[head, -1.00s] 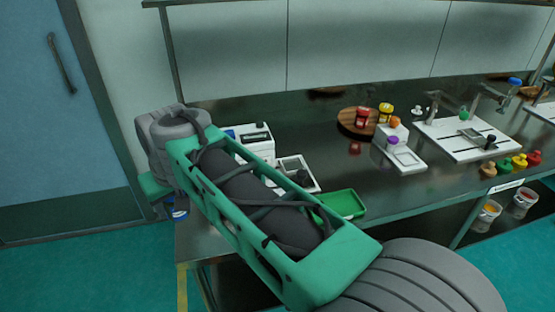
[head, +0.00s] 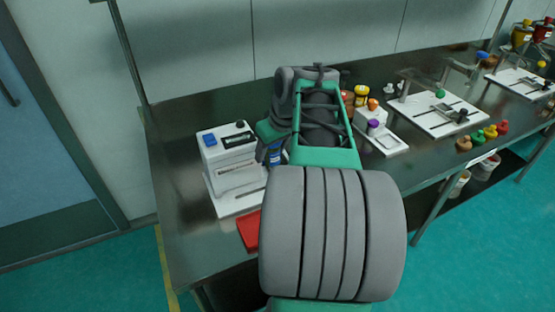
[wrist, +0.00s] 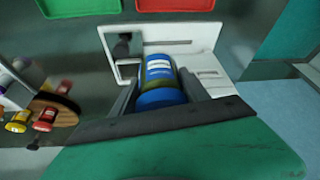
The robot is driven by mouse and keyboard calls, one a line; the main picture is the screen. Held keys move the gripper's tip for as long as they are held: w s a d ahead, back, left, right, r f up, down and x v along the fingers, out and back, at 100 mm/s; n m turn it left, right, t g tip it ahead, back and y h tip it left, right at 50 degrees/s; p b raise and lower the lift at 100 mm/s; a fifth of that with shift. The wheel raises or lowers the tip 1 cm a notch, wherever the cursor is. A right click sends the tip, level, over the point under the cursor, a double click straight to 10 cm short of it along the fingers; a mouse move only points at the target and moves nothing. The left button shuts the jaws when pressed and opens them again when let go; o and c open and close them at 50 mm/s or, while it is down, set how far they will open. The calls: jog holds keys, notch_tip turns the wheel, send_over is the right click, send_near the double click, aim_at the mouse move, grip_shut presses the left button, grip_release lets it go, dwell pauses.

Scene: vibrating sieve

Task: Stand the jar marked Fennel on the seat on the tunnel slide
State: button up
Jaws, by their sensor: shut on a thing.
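My gripper (wrist: 160,82) is shut on a jar (wrist: 158,70) with blue ends, a blue-and-white label and a dark olive band. The label writing is too small to read, so I cannot confirm Fennel. In the head view the jar (head: 275,154) shows in part beside my wrist, right of a white machine (head: 228,150) with a blue button and a dark display. A white slotted frame (wrist: 205,40) lies beyond the jar in the wrist view. I cannot tell whether the jar touches it, or which part is the tunnel slide's seat.
A red tray (head: 248,230) lies in front of the machine; a green tray (wrist: 80,6) shows beside it in the wrist view. To the right stand a white unit with a purple-capped jar (head: 373,127), a slotted plate (head: 440,112) and several coloured knobs. My arm hides the middle table.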

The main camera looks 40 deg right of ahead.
jog(key=s+d, duration=0.2)
jog(key=d, duration=0.3)
jog(key=w+d+f, duration=0.1)
jog(key=w+f, duration=0.2)
jog(key=w+d+f+p, duration=0.1)
jog(key=w+d+f, duration=0.1)
jog(key=w+f, duration=0.1)
jog(key=w+d+f, duration=0.2)
jog(key=w+f, duration=0.1)
jog(key=w, duration=0.2)
jog(key=shift+d+f+p, duration=0.2)
jog(key=shift+p, duration=0.15)
jog(key=shift+w+d+f, duration=0.1)
jog(key=shift+w+f, duration=0.15)
jog(key=shift+f, duration=0.05)
jog(key=shift+w+f, duration=0.1)
jog(key=shift+f, duration=1.7)
jog(key=o, duration=1.4)
jog(key=shift+o, duration=0.2)
jog(key=shift+r, duration=0.1)
